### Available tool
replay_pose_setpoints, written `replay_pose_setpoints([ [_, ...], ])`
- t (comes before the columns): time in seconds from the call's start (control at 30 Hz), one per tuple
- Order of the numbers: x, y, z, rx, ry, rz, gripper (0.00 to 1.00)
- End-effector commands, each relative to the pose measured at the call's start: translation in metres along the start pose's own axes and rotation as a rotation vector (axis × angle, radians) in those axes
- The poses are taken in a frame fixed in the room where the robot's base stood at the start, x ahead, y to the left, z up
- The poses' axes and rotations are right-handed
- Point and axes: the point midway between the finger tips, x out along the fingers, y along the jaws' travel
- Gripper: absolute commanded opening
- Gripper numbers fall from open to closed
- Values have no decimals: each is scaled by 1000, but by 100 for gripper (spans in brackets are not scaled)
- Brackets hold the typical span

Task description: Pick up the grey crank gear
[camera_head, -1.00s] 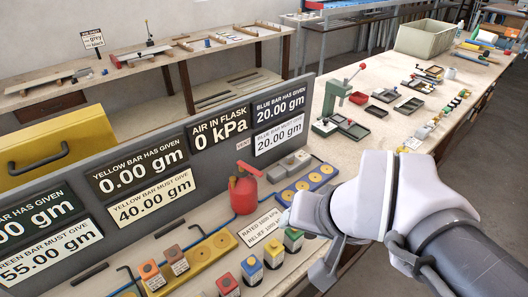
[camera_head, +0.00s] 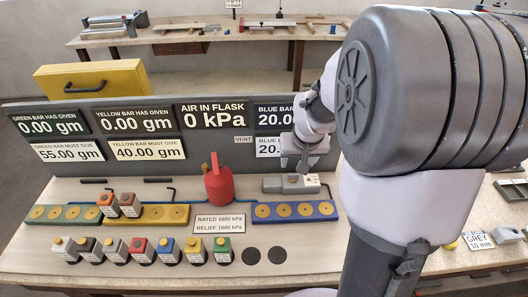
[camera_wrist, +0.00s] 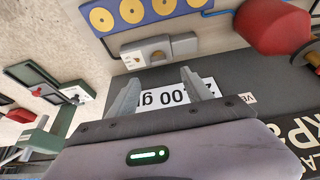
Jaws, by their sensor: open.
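I cannot make out a grey crank gear with certainty in any view. My gripper (camera_head: 297,164) hangs above a pale grey box (camera_head: 291,184) at the right of the bench with the readout panel. In the wrist view the two fingers of my gripper (camera_wrist: 162,93) are spread, with nothing between them. The grey box (camera_wrist: 150,52), with a rounded piece on it, lies beyond the fingertips and apart from them. My arm hides much of the right side in the head view.
The dark readout panel (camera_head: 226,152) stands close behind my gripper. A red flask (camera_head: 218,185) stands left of it and a blue bar with yellow discs (camera_head: 294,211) in front. Several coloured blocks line the front. A table with a grey label (camera_head: 478,240) is at right.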

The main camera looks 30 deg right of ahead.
Motion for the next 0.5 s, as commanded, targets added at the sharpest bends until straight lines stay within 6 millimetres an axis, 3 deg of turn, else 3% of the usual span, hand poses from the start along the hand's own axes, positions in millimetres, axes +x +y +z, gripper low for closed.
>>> replay_pose_setpoints([
  [0.03, 20, 0, 3, -1, -3, 0, 58],
  [0.1, 38, 0, 3, 1, -3, 0, 58],
  [0.37, 66, 0, 1, 1, -1, 0, 58],
  [0.5, 94, 0, 1, 0, -1, 0, 58],
])
